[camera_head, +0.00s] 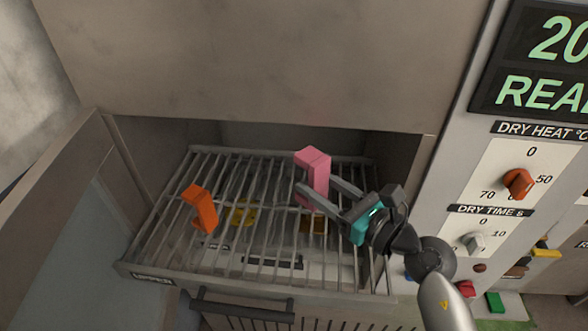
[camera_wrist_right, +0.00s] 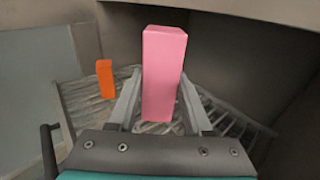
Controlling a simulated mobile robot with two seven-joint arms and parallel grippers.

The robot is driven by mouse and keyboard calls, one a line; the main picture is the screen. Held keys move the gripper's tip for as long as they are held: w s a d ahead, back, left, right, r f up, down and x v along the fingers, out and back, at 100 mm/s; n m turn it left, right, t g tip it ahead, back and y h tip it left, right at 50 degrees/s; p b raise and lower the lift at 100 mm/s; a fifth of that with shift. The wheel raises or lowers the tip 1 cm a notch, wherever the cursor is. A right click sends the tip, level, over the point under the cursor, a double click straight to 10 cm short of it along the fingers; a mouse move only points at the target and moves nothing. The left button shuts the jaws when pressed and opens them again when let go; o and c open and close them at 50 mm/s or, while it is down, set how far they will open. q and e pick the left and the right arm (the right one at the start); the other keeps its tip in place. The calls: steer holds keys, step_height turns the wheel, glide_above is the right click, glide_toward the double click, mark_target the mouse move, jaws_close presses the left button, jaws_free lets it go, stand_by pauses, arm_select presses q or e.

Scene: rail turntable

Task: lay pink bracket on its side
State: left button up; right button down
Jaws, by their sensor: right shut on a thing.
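The pink bracket (camera_head: 314,172) stands upright at the right part of the wire rack (camera_head: 160,236) in the head view. My right gripper (camera_head: 318,193) reaches in from the right and is shut on it. In the right wrist view the bracket (camera_wrist_right: 163,75) is a tall pink block between the two fingers of my right gripper (camera_wrist_right: 161,105). Its lower end is partly hidden by the fingers, so I cannot tell whether it touches the rack. My left gripper is not in view.
An orange bracket (camera_head: 201,208) stands on the rack to the left; it also shows in the right wrist view (camera_wrist_right: 105,79). The chamber walls close in behind and above. A control panel (camera_head: 505,180) with knobs is at the right. Bare rack lies between the brackets.

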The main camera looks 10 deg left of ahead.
steer(key=shift+w+d+f+m+t, duration=0.2)
steer(key=shift+d+t, duration=0.1)
steer(key=shift+d, duration=0.1)
steer(key=shift+w+d+f+m+t, duration=0.1)
steer(key=shift+d+m+t, duration=0.1)
steer(key=shift+d+t, duration=0.15)
arm_select(q)
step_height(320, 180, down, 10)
steer(key=b, duration=1)
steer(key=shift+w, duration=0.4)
arm_select(e)
steer(key=shift+h, duration=0.3)
step_height(320, 180, down, 11)
steer(key=shift+d+f, duration=0.1)
steer(key=shift+d, duration=0.05)
arm_select(q)
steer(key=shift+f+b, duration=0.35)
steer(key=shift+b, duration=0.25)
arm_select(e)
steer(key=shift+f, duration=0.5)
steer(key=shift+c, duration=1.2)
jaws_free()
steer(key=shift+f, duration=0.1)
arm_select(q)
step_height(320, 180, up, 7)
steer(key=p, duration=0.6)
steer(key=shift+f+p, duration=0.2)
steer(key=shift+p, duration=0.15)
arm_select(e)
step_height(320, 180, up, 20)
